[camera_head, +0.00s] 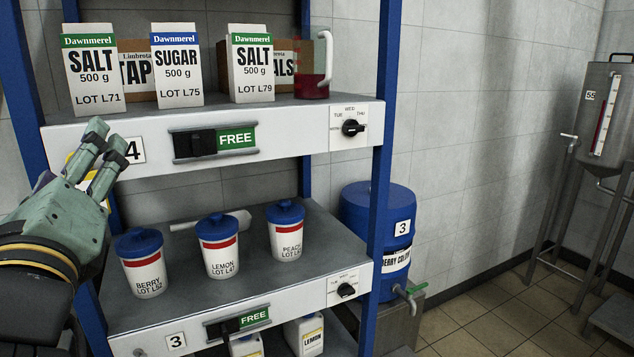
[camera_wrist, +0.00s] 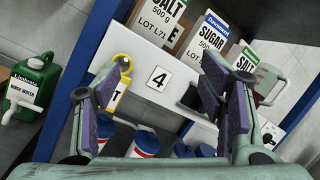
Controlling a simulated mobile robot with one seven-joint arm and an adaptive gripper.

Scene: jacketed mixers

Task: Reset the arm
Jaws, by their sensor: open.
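My gripper (camera_head: 101,152) is at the left edge of the head view, in front of the left end of the rack's upper shelf. Its fingers are spread and nothing shows held between them. In the wrist view my gripper (camera_wrist: 165,85) has its two purple-padded fingers wide apart, with the white shelf front and its number 4 plate (camera_wrist: 159,78) between them. Part of the tag is hidden behind my fingers in the head view.
The upper shelf carries a salt carton (camera_head: 93,68), a sugar carton (camera_head: 177,66), another salt carton (camera_head: 250,64) and a jug (camera_head: 313,68) with red liquid. Below stand berry (camera_head: 141,264), lemon (camera_head: 219,247) and peach (camera_head: 286,231) tubs. A blue drum (camera_head: 377,215) stands right.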

